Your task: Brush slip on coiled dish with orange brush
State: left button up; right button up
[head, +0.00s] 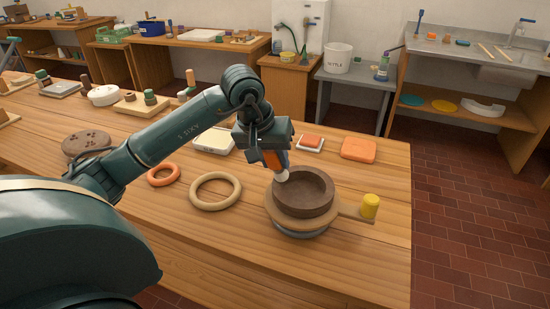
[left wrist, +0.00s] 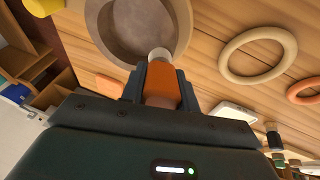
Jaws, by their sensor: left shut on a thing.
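My left gripper (head: 272,160) is shut on the orange brush (head: 273,160), holding it tilted with its pale tip down. The brush also shows between the jaws in the left wrist view (left wrist: 163,82). The brown coiled dish (head: 318,196) stands on a round wooden wheel (head: 290,222) at the right of the table. The brush tip is at the dish's left rim; I cannot tell whether it touches. The dish also shows at the top of the left wrist view (left wrist: 105,35). My right gripper is not in view.
A yellow knob (head: 370,206) stands on the wheel's arm at the right. A beige ring (head: 193,190) and an orange ring (head: 163,165) lie left of the wheel. Orange blocks (head: 358,149) lie behind it. The table front (head: 330,270) is clear.

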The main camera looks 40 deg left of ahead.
pick_arm(q)
jog(key=shift+s+a+b, duration=0.2)
jog(key=shift+a+b, duration=0.15)
jog(key=shift+a, duration=0.45)
jog(key=shift+s, duration=0.1)
jog(key=shift+d, duration=0.15)
jog(key=shift+w+d, duration=0.2)
jog(key=shift+d, duration=0.55)
jog(key=shift+s+f+b, duration=0.1)
jog(key=shift+s+b, duration=0.05)
jog(key=shift+b, duration=0.2)
jog(key=shift+s+a+b, duration=0.2)
jog(key=shift+a+b, duration=0.15)
jog(key=shift+a, duration=0.45)
jog(key=shift+s, duration=0.1)
jog(key=shift+d, duration=0.1)
